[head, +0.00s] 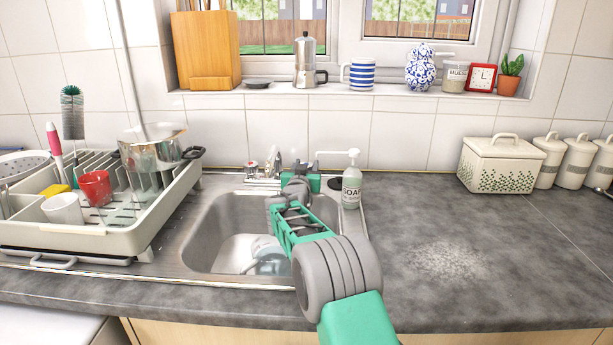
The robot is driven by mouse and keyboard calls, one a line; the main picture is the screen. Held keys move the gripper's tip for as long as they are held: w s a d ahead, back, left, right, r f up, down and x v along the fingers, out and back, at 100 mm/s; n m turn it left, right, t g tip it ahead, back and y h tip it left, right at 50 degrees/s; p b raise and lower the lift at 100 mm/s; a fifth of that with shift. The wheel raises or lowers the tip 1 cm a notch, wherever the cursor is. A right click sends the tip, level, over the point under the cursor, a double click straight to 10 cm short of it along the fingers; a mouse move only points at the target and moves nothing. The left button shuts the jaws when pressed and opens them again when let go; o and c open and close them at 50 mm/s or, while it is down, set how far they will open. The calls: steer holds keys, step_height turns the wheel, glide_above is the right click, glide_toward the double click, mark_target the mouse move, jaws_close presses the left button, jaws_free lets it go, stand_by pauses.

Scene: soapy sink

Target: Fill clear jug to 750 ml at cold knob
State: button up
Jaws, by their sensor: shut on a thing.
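The sink (205,228) is set in the counter below the window. The clear jug (268,262) stands in the basin, partly hidden by my arm. Its marks and water level are too small and covered to read. The metal tap (276,160) stands at the back of the sink, with the red-marked hot knob (252,168) on its left. My gripper (299,180) is at the right side of the tap, shut at the cold knob's place. The cold knob is mostly hidden behind the gripper. I cannot make out a water stream.
A soap bottle (351,182) stands close to the right of my gripper. A dish rack (92,240) with a pot (150,152), red mug (95,187) and white cup (63,209) fills the left. The right counter (430,240) is mostly clear up to the white bread bin (500,166).

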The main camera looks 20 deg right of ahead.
steer(key=shift+f+m+g+h+b, duration=0.1)
steer(key=shift+m+g+h+b, duration=0.65)
steer(key=shift+m+h, duration=0.4)
steer(key=shift+h, duration=0.35)
steer(key=o, duration=1.4)
